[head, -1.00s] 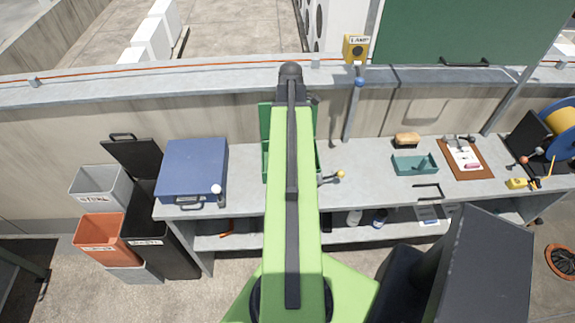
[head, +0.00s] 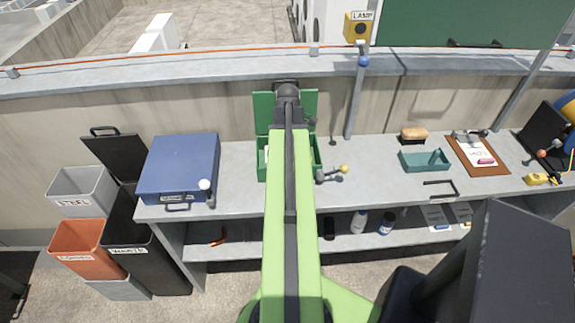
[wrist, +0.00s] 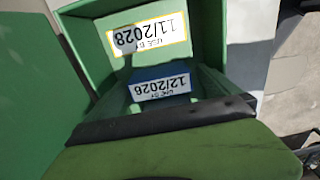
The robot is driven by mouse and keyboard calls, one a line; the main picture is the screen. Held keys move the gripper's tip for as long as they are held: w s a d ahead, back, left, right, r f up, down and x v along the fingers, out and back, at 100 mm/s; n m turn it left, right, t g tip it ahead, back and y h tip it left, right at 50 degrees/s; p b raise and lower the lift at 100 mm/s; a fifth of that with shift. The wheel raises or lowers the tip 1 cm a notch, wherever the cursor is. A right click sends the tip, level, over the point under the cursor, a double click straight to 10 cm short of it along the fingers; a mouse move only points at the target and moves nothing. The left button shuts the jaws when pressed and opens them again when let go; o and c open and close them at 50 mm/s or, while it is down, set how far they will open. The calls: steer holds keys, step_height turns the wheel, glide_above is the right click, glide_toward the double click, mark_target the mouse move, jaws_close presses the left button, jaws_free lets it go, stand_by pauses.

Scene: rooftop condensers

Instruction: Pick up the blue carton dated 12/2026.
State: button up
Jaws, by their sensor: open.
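The blue carton (wrist: 155,73) shows in the wrist view with an upside-down white label reading 12/2026. It lies in a green box (wrist: 85,40), beside a larger yellow-edged label reading 11/2028. In the head view, the green box (head: 262,172) stands open on the bench, largely behind my arm; the carton is hidden there. My gripper (wrist: 163,68) is open, its greenish fingers reaching along both sides of the blue carton in the wrist view. Contact cannot be told. In the head view the gripper is hidden behind my arm.
A blue case (head: 180,165) stands left on the bench (head: 237,185). A small fixture with a yellow knob (head: 343,169) is just right of the green box. A teal tray (head: 425,162) and clipboard (head: 490,168) lie farther right. A post (head: 355,100) rises behind.

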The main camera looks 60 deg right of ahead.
steer(key=shift+f, duration=0.1)
steer(key=c, duration=1.4)
steer(key=shift+r+p, duration=0.65)
steer(key=shift+p, duration=0.2)
steer(key=r+p, duration=0.2)
steer(key=s+r+p, duration=0.1)
steer(key=r+p, duration=0.1)
steer(key=shift+r, duration=0.1)
steer(key=shift+s+d+r+p, duration=0.15)
steer(key=shift+s+r+p, duration=0.8)
steer(key=shift+s, duration=0.8)
steer(key=shift+s+d+r+p, duration=0.2)
steer(key=shift+s+r+p, duration=0.75)
steer(key=shift+s, duration=0.85)
steer(key=shift+s+d+r+p, duration=0.15)
steer(key=shift+s+r+p, duration=0.75)
steer(key=shift+s, duration=0.85)
